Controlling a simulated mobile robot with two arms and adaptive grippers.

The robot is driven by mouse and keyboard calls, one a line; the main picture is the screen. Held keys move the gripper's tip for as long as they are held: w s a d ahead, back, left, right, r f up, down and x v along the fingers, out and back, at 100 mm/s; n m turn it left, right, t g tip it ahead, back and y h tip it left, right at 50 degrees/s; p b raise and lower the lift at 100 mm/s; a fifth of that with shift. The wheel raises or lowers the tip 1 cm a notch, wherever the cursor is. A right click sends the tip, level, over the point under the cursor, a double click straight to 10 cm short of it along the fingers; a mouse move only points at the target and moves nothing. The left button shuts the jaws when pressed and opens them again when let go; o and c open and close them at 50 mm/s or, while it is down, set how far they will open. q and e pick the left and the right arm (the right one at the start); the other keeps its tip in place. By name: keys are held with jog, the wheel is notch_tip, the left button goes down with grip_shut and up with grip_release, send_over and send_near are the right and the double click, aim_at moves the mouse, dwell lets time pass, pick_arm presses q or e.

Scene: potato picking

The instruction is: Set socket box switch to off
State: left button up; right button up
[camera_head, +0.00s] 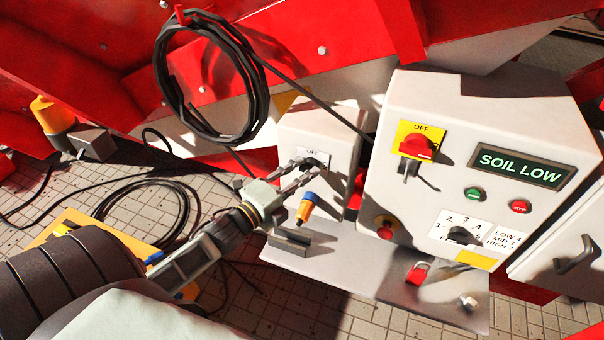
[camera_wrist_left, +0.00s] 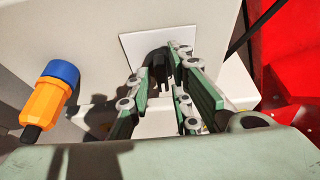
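The socket box (camera_head: 343,152) is the smaller white box left of the large control box. Its black switch knob (camera_head: 319,160) sits on a white plate marked OFF (camera_head: 312,151). The knob also shows in the left wrist view (camera_wrist_left: 158,65), in front of its white plate. My left gripper (camera_head: 301,170) reaches the box front from the left. Its fingers are spread apart, with the tips close to the knob on either side in the left wrist view (camera_wrist_left: 163,62). I cannot tell whether they touch it. The fingers partly hide the knob. My right gripper is not in view.
An orange and blue plug (camera_head: 306,207) sticks out below the switch, close to my left gripper. The control box (camera_head: 440,115) with a red switch (camera_head: 416,146) stands to the right. A black cable coil (camera_head: 165,85) hangs above. A red padlock (camera_head: 417,274) lies on the lower plate.

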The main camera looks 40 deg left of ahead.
pick_arm(q)
jog(key=shift+r, duration=0.15)
grip_shut()
jog(key=shift+n, duration=0.3)
jog(key=shift+w+d+f+n+t+y+b, duration=0.15)
jog(key=shift+n+t+y+b, duration=0.85)
jog(key=shift+n, duration=2.65)
jog(key=shift+s+d+f+n+t+y+b, duration=0.15)
jog(key=shift+n+t+y, duration=0.25)
jog(key=shift+n+y, duration=2.2)
jog(key=shift+w+d+f+n+t+y+b, duration=0.25)
jog(key=shift+n+t+b, duration=0.4)
jog(key=shift+n, duration=4)
jog(key=shift+a+r+y, duration=0.1)
jog(key=shift+r+y, duration=0.1)
jog(key=shift+y, duration=0.05)
